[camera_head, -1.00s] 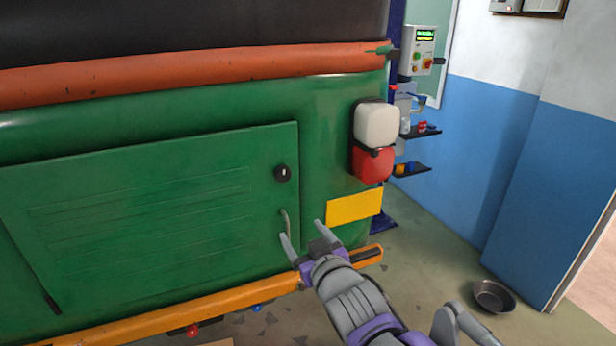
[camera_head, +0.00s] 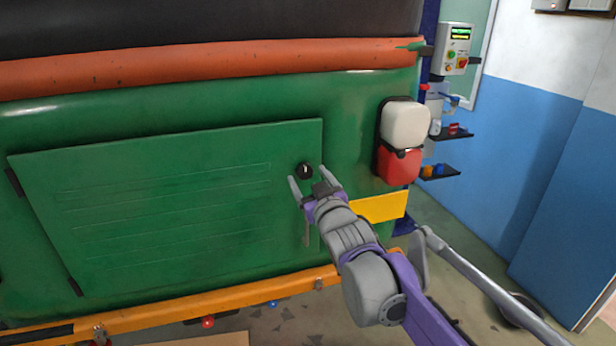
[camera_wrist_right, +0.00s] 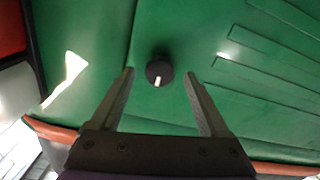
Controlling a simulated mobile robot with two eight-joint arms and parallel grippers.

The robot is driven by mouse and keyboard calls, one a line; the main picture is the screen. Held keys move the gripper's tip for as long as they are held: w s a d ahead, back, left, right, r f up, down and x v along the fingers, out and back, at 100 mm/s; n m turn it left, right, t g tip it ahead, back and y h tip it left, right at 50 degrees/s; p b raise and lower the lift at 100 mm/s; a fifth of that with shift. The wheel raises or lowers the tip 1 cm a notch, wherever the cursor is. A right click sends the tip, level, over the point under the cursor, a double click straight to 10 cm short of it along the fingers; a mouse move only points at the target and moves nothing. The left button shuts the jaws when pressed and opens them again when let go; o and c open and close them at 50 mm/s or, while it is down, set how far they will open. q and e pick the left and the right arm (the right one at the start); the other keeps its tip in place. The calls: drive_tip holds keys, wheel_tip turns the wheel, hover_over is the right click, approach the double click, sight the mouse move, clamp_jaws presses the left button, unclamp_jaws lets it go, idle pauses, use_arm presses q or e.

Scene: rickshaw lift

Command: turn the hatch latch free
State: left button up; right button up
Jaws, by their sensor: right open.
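The green hatch (camera_head: 160,195) is closed in the rear of the green vehicle. Its latch (camera_head: 305,170) is a small round black knob with a pale mark, near the hatch's upper right corner. My right gripper (camera_head: 308,180) is open and empty, just in front of and slightly below the latch in the head view. In the right wrist view the latch (camera_wrist_right: 159,70) lies ahead of and between the open fingertips (camera_wrist_right: 159,76), with the pale mark toward the gripper. I cannot tell that either finger touches it. My left gripper is not in view.
A white and red tail lamp (camera_head: 404,140) sits right of the hatch, above a yellow plate (camera_head: 380,207). A hatch handle (camera_head: 306,235) is below my gripper, partly hidden. An orange bumper (camera_head: 220,295) runs below. Shelves and a control box (camera_head: 454,48) stand to the right.

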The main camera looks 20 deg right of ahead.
drive_tip(key=shift+w, duration=0.5)
clamp_jaws()
